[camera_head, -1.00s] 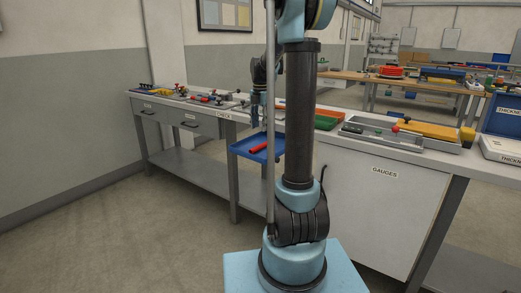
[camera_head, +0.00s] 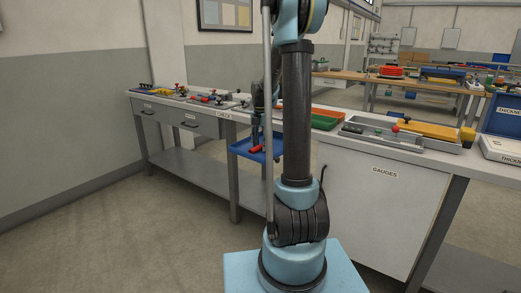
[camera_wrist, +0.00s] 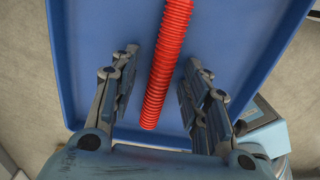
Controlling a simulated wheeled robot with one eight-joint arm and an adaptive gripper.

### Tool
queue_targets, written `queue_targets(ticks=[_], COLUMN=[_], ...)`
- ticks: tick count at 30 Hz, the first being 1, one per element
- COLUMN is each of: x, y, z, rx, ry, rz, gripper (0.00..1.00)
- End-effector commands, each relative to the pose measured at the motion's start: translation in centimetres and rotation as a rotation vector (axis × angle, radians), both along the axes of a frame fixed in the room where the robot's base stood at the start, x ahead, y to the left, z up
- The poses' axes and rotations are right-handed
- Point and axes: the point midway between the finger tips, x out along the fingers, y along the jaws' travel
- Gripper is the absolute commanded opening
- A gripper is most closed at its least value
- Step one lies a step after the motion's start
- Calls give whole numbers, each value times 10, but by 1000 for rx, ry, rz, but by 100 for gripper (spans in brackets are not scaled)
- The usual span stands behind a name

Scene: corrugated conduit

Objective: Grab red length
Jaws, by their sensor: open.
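The red length (camera_wrist: 167,65) is a corrugated red tube lying in a blue tray (camera_wrist: 90,60). In the wrist view it runs from the top edge down between my fingers. My gripper (camera_wrist: 157,75) is open, with one finger on each side of the tube and a gap visible on both sides. I cannot tell how far above the tray the fingertips are. In the head view the red length (camera_head: 256,149) shows in the blue tray (camera_head: 240,147) at the bench front, partly hidden by my arm.
A bench with a drawer unit marked CHECK (camera_head: 222,114) and a cabinet marked GAUGES (camera_head: 370,210) stands around the tray. The floor at left is clear.

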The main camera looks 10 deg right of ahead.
Motion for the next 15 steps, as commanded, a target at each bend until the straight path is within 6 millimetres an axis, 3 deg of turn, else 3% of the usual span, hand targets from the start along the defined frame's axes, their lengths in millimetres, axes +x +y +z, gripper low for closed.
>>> queue_targets(ticks=[5, 11, 15], x=[0, 0, 0], y=[0, 0, 0], z=[0, 0, 0], rx=[0, 0, 0], ry=[0, 0, 0], rz=[0, 0, 0], gripper=[42, 8, 8])
